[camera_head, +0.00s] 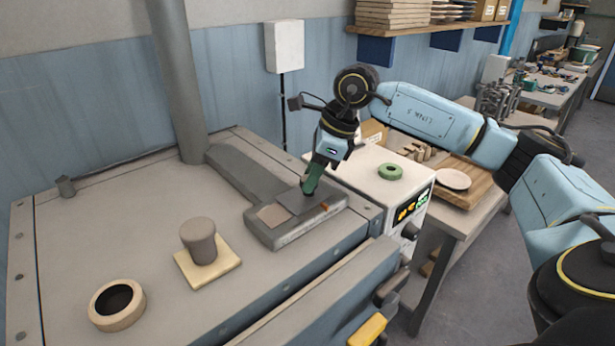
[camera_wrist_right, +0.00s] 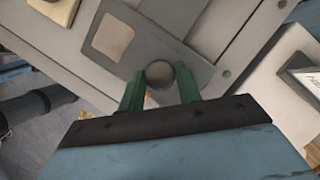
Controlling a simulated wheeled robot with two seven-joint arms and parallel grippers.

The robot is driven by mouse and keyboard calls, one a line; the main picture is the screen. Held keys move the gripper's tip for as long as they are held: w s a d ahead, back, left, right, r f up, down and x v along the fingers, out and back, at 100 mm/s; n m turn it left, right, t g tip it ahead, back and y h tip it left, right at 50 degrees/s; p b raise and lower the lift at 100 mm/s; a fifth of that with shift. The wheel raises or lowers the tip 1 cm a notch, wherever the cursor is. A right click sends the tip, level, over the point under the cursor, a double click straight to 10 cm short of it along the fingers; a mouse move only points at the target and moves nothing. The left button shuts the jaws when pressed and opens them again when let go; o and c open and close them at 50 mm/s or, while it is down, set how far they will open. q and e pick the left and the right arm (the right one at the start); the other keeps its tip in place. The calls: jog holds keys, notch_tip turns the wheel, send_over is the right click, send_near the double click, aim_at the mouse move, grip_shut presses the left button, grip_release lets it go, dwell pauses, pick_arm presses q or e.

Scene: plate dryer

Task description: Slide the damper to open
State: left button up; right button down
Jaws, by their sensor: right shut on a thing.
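The damper (camera_head: 295,201) is a flat dark grey plate on the raised grey duct (camera_head: 290,235) on top of the dryer. A tan square patch (camera_head: 273,215) shows beside the plate's left part; it also shows in the right wrist view (camera_wrist_right: 112,37). My right gripper (camera_head: 309,190) reaches down onto the plate. In the right wrist view its green fingers (camera_wrist_right: 160,82) stand on both sides of a round dark knob (camera_wrist_right: 160,73) and are shut on it. The knob is hidden by the fingers in the head view. My left gripper is not in view.
A grey plug (camera_head: 200,240) on a tan square and a tan ring (camera_head: 117,304) stand on the dryer top. A vertical pipe (camera_head: 178,80) rises at the back. A white box (camera_head: 365,180) with a green ring (camera_head: 390,171) stands right of the duct.

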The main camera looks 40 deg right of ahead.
jog(key=c, duration=1)
grip_release()
jog(key=shift+d, duration=0.25)
jog(key=shift+r, duration=0.1)
jog(key=v, duration=1.3)
jog(key=shift+b, duration=0.4)
jog(key=shift+s, duration=0.1)
